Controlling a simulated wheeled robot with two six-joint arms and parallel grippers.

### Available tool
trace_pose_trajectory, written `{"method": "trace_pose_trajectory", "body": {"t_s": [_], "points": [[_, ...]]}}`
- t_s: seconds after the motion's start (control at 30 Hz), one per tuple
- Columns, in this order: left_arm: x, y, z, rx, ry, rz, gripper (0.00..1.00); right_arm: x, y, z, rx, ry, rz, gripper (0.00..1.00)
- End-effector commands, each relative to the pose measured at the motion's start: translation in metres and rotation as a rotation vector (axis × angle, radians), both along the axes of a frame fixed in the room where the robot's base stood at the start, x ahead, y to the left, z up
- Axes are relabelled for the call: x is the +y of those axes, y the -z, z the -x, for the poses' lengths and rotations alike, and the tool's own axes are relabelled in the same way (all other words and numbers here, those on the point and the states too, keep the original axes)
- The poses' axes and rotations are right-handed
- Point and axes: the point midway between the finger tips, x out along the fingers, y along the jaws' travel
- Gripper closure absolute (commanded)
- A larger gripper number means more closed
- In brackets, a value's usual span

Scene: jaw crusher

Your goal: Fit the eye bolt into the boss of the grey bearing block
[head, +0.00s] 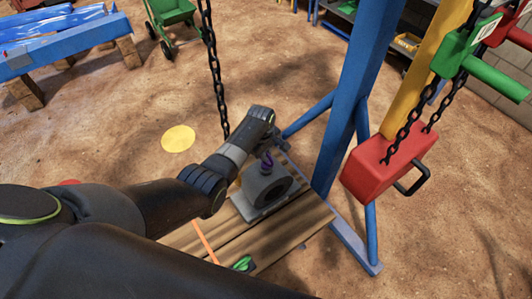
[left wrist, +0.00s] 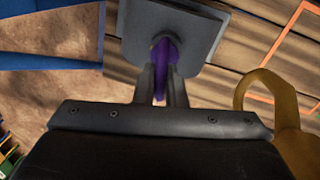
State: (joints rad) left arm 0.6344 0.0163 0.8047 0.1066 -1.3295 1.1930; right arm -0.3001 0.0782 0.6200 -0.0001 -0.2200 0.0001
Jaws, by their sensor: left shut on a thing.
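The purple eye bolt (head: 267,159) is between the fingers of my left gripper (head: 267,149), directly above the grey bearing block (head: 265,186). The block stands on a wooden pallet and has a dark round bore facing the front right. In the left wrist view, my left gripper (left wrist: 162,92) is shut on the eye bolt (left wrist: 164,58). The bolt's far end meets the round boss on top of the block (left wrist: 195,25). I cannot tell how deep it sits in the boss. My right gripper is not in view.
The wooden pallet (head: 302,222) carries an orange strap (head: 205,242) and a green item (head: 243,263). A blue steel post (head: 350,95) stands close right of it. A chain (head: 215,65) hangs behind my arm. A red hoist block (head: 385,170) hangs at right.

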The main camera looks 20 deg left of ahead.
Motion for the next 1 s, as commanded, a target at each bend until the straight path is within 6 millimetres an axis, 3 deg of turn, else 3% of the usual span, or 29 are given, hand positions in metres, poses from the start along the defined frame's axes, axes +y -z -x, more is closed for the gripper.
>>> {"method": "trace_pose_trajectory", "body": {"t_s": [0.5,0.53,0.7,1.0], "points": [[0.000,0.014,0.000,-0.001,0.000,0.000,1.00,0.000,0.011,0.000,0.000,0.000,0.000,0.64],[0.000,0.013,-0.001,-0.001,0.000,0.000,0.87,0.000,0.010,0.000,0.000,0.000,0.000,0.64],[0.000,0.012,0.000,-0.001,0.000,0.000,0.65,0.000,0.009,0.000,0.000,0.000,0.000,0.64],[0.000,0.012,0.000,0.000,0.000,0.000,0.64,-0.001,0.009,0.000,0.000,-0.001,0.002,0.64]]}}
